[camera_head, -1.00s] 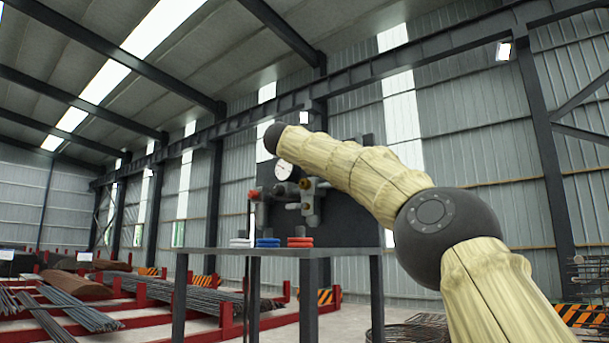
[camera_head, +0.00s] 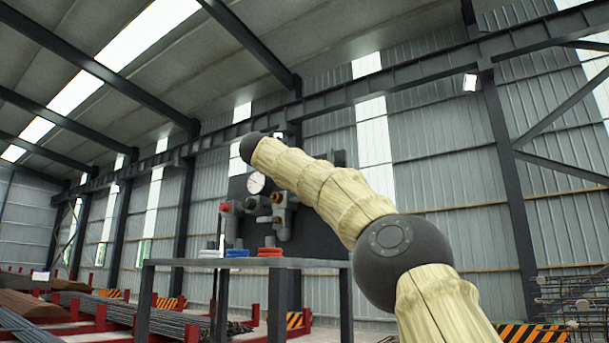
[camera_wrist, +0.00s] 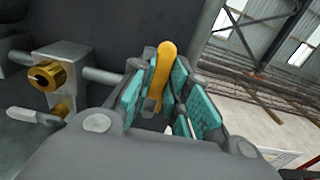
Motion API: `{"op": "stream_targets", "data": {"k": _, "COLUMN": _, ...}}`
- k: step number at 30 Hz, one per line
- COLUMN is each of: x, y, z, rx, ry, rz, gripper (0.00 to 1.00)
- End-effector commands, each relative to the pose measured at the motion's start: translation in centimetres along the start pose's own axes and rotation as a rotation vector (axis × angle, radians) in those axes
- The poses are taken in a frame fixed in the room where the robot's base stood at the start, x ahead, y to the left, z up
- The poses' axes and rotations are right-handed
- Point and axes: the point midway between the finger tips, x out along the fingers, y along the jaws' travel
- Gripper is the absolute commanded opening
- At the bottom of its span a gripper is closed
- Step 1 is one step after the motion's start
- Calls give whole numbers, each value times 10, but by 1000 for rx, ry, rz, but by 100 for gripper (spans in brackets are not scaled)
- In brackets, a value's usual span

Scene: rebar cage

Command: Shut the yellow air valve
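In the wrist view, the yellow lever of the air valve (camera_wrist: 163,72) stands between the teal-padded fingers of my gripper (camera_wrist: 161,85). It points up and leans slightly right. The pads lie close on both sides of it, but whether they press on it I cannot tell. The valve body under the lever is mostly hidden by my fingers. In the head view, the dark valve panel (camera_head: 312,235) stands on a grey table behind my arm. My gripper and the yellow lever cannot be made out there.
A round gauge (camera_head: 256,183) is on the panel. Rebar racks stand left.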

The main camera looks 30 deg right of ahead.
Motion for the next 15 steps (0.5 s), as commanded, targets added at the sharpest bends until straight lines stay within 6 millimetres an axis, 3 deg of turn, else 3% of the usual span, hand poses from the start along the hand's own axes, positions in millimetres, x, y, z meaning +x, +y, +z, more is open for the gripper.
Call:
{"op": "stream_targets", "data": {"k": 1, "x": 1, "y": -1, "z": 0, "rx": 0, "ry": 1, "rz": -1, "gripper": 28}}
{"op": "stream_targets", "data": {"k": 3, "x": 1, "y": 0, "z": 0, "rx": 0, "ry": 1, "rz": -1, "gripper": 38}}
{"op": "stream_targets", "data": {"k": 15, "x": -6, "y": 1, "z": 1, "rx": -1, "ry": 0, "rz": 1, "gripper": 38}}
